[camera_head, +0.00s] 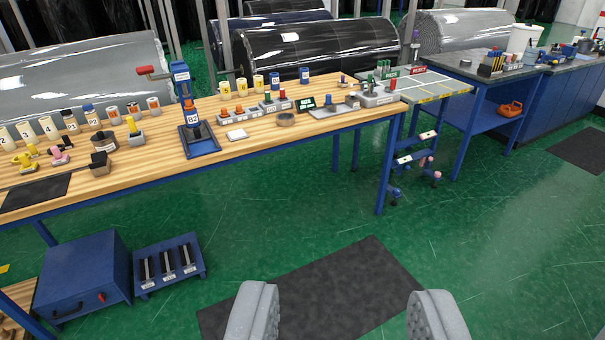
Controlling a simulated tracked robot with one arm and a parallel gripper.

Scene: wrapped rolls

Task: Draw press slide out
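A blue press (183,85) stands upright on the wooden workbench (270,128), left of the middle of the view. It has a tall column, a red-ended lever reaching left near its top and a flat base plate. A blue part with a white label sits low on it, above the base. I cannot tell which part is its slide. My gripper (342,310) is at the bottom of the view, its two grey fingers wide apart and empty. It is well apart from the press, over the floor in front of the bench.
Labelled cylinders (49,127) and small fixtures crowd the bench on both sides of the press. A dark mat (330,290) lies on the green floor. A blue box (82,277) and a blue rack (170,263) stand at lower left. Large wrapped rolls (310,48) lie behind.

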